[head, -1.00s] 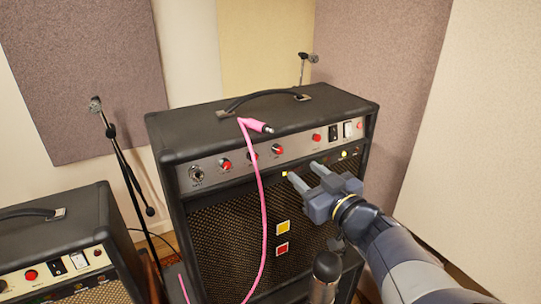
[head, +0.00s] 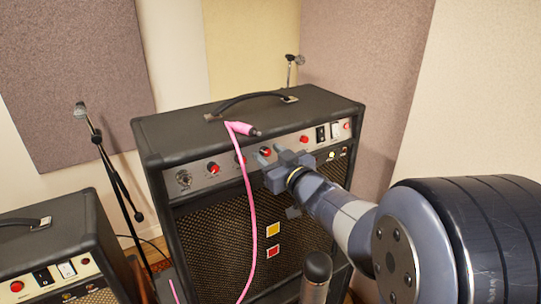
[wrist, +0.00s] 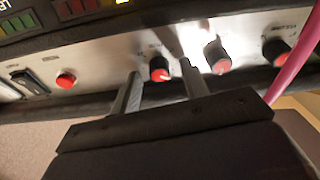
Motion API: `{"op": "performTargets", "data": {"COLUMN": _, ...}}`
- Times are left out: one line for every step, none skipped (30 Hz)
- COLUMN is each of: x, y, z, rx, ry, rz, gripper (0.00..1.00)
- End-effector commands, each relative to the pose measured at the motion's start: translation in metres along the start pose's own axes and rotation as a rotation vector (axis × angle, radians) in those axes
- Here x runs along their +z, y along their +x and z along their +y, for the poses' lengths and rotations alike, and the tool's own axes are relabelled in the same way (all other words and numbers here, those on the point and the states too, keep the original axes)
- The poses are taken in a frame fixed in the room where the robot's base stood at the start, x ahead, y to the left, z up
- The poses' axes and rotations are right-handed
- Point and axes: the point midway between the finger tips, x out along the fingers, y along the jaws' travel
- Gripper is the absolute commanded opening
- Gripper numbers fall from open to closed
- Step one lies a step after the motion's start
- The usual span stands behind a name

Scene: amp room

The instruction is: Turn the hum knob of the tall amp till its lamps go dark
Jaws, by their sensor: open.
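The tall amp (head: 205,230) is black, with a silver panel holding a row of dark knobs with red caps. The knob nearest my gripper, probably the hum knob (head: 265,151), is the rightmost in the row; its label is too blurred to read. In the wrist view this knob (wrist: 159,69) shows between my two fingers. My gripper (head: 272,154) is open at the panel; I cannot tell if the fingers touch the knob. Lit yellow lamps (head: 332,156) show below the panel at right. A coloured lamp strip (wrist: 78,6) crosses the wrist view's top, with yellow lit.
A pink cable (head: 250,200) hangs over the amp's front, left of my gripper. Two other knobs (wrist: 216,57) and a red button (wrist: 66,79) flank the knob. A smaller amp (head: 50,240) and a microphone stand (head: 115,180) are left. A microphone (head: 317,268) stands in front.

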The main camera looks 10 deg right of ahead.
Motion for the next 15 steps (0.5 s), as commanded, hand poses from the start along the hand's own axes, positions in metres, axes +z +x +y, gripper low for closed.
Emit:
{"op": "performTargets", "data": {"x": 0.0, "y": -0.0001, "z": 0.0, "rx": 0.0, "ry": 0.0, "rz": 0.0, "gripper": 0.43}}
{"op": "performTargets", "data": {"x": 0.0, "y": -0.0001, "z": 0.0, "rx": 0.0, "ry": 0.0, "rz": 0.0, "gripper": 0.43}}
{"op": "performTargets", "data": {"x": 0.0, "y": -0.0002, "z": 0.0, "rx": 0.0, "ry": 0.0, "rz": 0.0, "gripper": 0.41}}
{"op": "performTargets", "data": {"x": 0.0, "y": -0.0002, "z": 0.0, "rx": 0.0, "ry": 0.0, "rz": 0.0, "gripper": 0.39}}
{"op": "performTargets", "data": {"x": 0.0, "y": -0.0002, "z": 0.0, "rx": 0.0, "ry": 0.0, "rz": 0.0, "gripper": 0.36}}
{"op": "performTargets", "data": {"x": 0.0, "y": -0.0003, "z": 0.0, "rx": 0.0, "ry": 0.0, "rz": 0.0, "gripper": 0.33}}
{"op": "performTargets", "data": {"x": -0.0001, "y": -0.0003, "z": 0.0, "rx": 0.0, "ry": 0.0, "rz": 0.0, "gripper": 0.31}}
{"op": "performTargets", "data": {"x": -0.0001, "y": -0.0003, "z": 0.0, "rx": 0.0, "ry": 0.0, "rz": 0.0, "gripper": 0.28}}
{"op": "performTargets", "data": {"x": -0.0001, "y": -0.0003, "z": 0.0, "rx": 0.0, "ry": 0.0, "rz": 0.0, "gripper": 0.25}}
{"op": "performTargets", "data": {"x": -0.0001, "y": -0.0003, "z": 0.0, "rx": 0.0, "ry": 0.0, "rz": 0.0, "gripper": 0.23}}
{"op": "performTargets", "data": {"x": -0.0001, "y": -0.0003, "z": 0.0, "rx": 0.0, "ry": 0.0, "rz": 0.0, "gripper": 0.2}}
{"op": "performTargets", "data": {"x": -0.0001, "y": -0.0003, "z": 0.0, "rx": 0.0, "ry": 0.0, "rz": 0.0, "gripper": 0.17}}
{"op": "performTargets", "data": {"x": -0.0001, "y": -0.0004, "z": 0.0, "rx": 0.0, "ry": 0.0, "rz": 0.0, "gripper": 0.14}}
{"op": "performTargets", "data": {"x": -0.0001, "y": -0.0004, "z": 0.0, "rx": 0.0, "ry": 0.0, "rz": 0.0, "gripper": 0.12}}
{"op": "performTargets", "data": {"x": -0.0001, "y": -0.0004, "z": 0.0, "rx": 0.0, "ry": 0.0, "rz": 0.0, "gripper": 0.09}}
